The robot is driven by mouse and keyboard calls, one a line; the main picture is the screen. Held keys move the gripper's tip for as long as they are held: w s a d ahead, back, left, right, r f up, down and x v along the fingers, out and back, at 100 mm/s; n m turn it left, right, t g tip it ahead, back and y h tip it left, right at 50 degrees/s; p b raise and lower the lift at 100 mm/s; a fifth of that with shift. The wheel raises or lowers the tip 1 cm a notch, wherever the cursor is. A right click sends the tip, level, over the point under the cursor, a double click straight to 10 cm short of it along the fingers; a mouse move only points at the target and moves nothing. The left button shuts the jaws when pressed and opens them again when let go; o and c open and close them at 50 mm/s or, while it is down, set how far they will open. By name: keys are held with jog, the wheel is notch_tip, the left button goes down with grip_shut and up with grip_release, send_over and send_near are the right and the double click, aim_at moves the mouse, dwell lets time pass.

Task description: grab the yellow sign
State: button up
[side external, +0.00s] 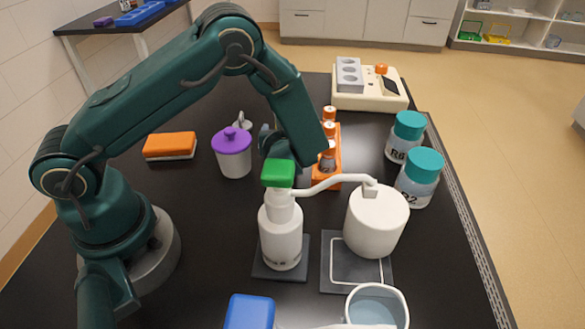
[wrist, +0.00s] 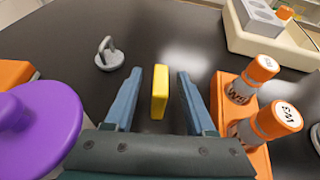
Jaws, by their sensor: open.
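The yellow sign (wrist: 160,92) shows in the wrist view as a narrow upright slab, seen nearly edge on. My gripper (wrist: 157,74) is open, with one blue-grey finger on each side of the sign. Gaps show between the sign and both fingers, and I see no contact. In the side view my gripper (side external: 270,140) is low over the table behind the green-topped white bottle, partly hidden. The sign cannot be made out there.
An orange rack (wrist: 256,92) with orange-capped vials stands close right of my gripper. A purple-lidded jar (wrist: 42,125) is close left; a grey hooked piece (wrist: 108,58) lies beyond it. The green-topped pump bottle (side external: 281,232) and white vessel (side external: 375,222) stand in front.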

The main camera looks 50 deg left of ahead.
grip_shut()
jog(key=shift+r, duration=0.1)
